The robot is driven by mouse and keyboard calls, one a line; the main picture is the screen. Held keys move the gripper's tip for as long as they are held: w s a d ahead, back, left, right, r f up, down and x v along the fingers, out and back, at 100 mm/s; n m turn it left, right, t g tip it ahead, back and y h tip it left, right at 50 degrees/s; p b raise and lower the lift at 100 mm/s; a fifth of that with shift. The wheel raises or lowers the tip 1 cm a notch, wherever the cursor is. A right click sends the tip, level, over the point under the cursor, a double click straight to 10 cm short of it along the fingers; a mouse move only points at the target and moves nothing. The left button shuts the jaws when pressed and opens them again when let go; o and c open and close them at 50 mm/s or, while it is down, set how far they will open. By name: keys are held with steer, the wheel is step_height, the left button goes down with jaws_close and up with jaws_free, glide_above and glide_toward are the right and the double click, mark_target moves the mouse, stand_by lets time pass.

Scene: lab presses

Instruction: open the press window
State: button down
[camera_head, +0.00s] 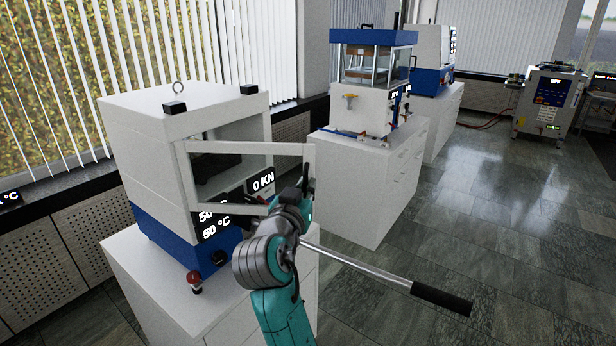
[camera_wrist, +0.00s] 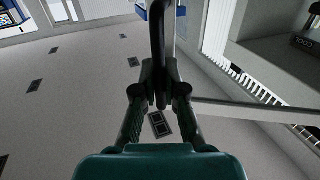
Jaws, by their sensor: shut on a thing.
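The near press (camera_head: 140,140) is a white cabinet on a blue base. Its window (camera_head: 245,148), a white frame with a clear middle, stands swung out from the press front, its free edge (camera_head: 311,165) at the right. A dark opening shows behind it. My gripper (camera_wrist: 158,85) is shut on the dark window handle (camera_wrist: 158,35), which runs up between the fingers in the wrist view. A pale frame bar (camera_wrist: 255,113) passes to the right of the fingers.
A long metal lever with a black grip (camera_head: 440,298) sticks out to the right, low down. A red knob (camera_head: 194,281) is at the press's front corner. A second press (camera_head: 365,105) stands behind on a white cabinet (camera_head: 365,185). The floor (camera_head: 480,220) at right is clear.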

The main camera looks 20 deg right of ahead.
steer(key=s+a+m+g+h, duration=0.4)
steer(key=s+a, duration=0.9)
steer(key=a, duration=0.4)
steer(key=shift+s+a+g+h, duration=0.25)
steer(key=shift+a+g+h, duration=0.05)
steer(key=shift+a+h, duration=0.1)
steer(key=shift+f, duration=0.1)
steer(key=c, duration=1.2)
jaws_free()
steer(key=shift+a, duration=0.1)
steer(key=v, duration=1.1)
steer(key=shift+s+a, duration=0.3)
